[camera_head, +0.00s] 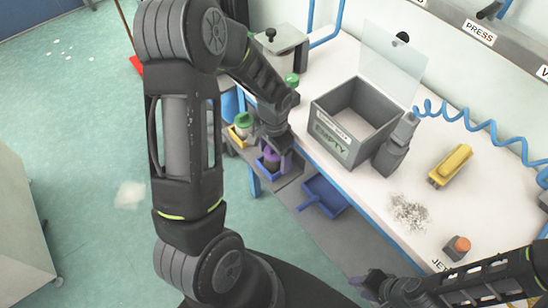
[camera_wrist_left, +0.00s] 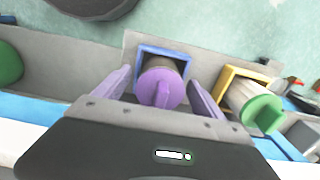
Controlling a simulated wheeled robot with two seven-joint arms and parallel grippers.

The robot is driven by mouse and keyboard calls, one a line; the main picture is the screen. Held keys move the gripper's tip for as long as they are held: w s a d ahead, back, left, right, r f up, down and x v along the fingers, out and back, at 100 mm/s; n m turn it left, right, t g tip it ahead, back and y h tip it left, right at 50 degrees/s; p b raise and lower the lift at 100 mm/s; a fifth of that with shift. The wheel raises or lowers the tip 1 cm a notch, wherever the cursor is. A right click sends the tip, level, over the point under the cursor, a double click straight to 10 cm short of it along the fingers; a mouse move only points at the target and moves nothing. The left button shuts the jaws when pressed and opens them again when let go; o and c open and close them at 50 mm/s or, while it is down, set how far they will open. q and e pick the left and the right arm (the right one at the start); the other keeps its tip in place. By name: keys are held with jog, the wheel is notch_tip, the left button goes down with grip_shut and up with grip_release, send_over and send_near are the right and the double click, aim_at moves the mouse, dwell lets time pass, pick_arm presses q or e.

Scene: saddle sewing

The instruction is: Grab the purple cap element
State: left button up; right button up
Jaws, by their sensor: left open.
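The purple cap element (camera_wrist_left: 160,88) has a round purple top with a raised ridge. It sits in a small blue bin (camera_wrist_left: 147,50) on a grey shelf. In the head view the purple cap element (camera_head: 271,162) shows just below my left gripper (camera_head: 276,152). In the left wrist view my left gripper (camera_wrist_left: 159,98) is open, with one purple finger on each side of the cap. A gap shows on both sides; whether the cap is level with the fingertips is hard to tell. My right gripper (camera_head: 364,284) is at the lower right, away from the cap; its jaw opening is unclear.
A yellow bin with a green-capped element (camera_wrist_left: 262,113) stands right beside the blue bin in the wrist view. An empty blue tray (camera_head: 324,196) is on the shelf. The white table (camera_head: 350,185) above holds a grey open box (camera_head: 345,150) and a yellow tool (camera_head: 451,166).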

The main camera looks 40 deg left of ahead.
pick_arm(q)
jog(key=shift+c, duration=0.6)
jog(key=c, duration=1.4)
notch_tip(320, 180, up, 10)
jog(key=shift+b, duration=0.35)
